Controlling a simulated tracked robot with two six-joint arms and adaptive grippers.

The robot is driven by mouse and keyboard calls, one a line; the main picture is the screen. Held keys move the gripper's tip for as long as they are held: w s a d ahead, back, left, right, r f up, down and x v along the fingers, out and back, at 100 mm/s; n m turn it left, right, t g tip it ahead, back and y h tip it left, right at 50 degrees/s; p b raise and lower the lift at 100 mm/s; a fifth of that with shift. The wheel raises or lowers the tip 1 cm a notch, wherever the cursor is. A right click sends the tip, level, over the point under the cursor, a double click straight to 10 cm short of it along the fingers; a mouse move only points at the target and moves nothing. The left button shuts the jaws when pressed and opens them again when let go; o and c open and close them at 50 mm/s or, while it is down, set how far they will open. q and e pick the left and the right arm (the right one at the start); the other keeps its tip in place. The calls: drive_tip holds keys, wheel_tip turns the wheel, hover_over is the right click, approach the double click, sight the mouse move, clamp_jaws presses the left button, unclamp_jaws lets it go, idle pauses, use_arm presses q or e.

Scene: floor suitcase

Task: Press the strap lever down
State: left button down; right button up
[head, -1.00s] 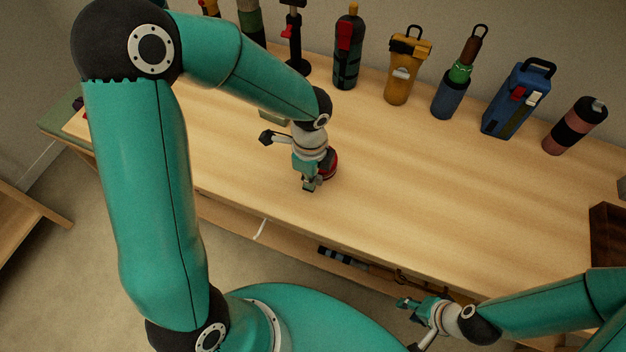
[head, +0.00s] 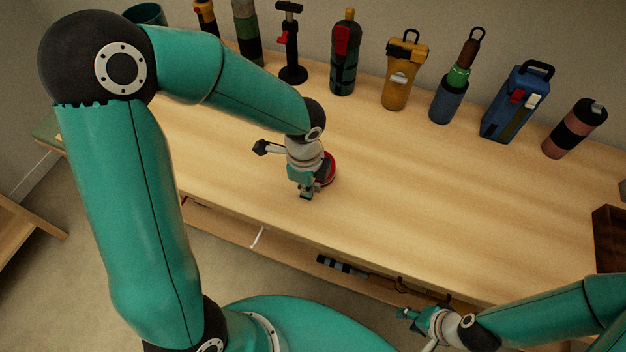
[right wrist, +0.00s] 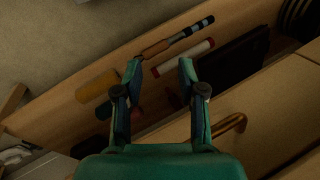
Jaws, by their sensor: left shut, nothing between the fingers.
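My left gripper (head: 306,194) is shut and empty, pointing down low over the front part of the wooden workbench (head: 420,200). A small red and dark object (head: 329,167) sits just behind and to the right of it, partly hidden by the gripper. I cannot tell whether they touch. I cannot make out a strap lever; the red object may be part of it. My right gripper (head: 409,314) is at the bench's front edge, low right in the head view. In the right wrist view its fingers (right wrist: 161,66) are apart with nothing held between them.
Along the bench's back stand a black stand (head: 291,45), a dark bottle with red (head: 344,60), a yellow flask (head: 402,75), a blue case (head: 514,105) and a pink-black bottle (head: 575,128). A brown box (head: 610,235) is at right. The bench's middle right is clear.

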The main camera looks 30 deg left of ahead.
use_arm(q)
drive_tip(key=shift+w, duration=0.1)
idle(0.5)
drive_tip(key=shift+w+a+r+p, duration=0.15)
drive_tip(key=shift+w+r+p, duration=0.15)
drive_tip(key=shift+w+p, duration=0.3)
drive_tip(key=shift+w+r, duration=0.1)
drive_tip(key=shift+r, duration=0.2)
drive_tip(key=r+p, duration=0.1)
drive_tip(key=w+r+p, duration=0.1)
drive_tip(key=r+p, duration=0.1)
drive_tip(key=shift+a+r+p, duration=0.1)
drive_tip(key=shift+r+p, duration=0.05)
drive_tip(key=shift+p, duration=0.15)
drive_tip(key=w+r, duration=0.3)
drive_tip(key=r, duration=0.6)
drive_tip(key=shift+a+r, duration=0.15)
drive_tip(key=shift+a, duration=0.05)
drive_tip(key=shift+w, duration=0.1)
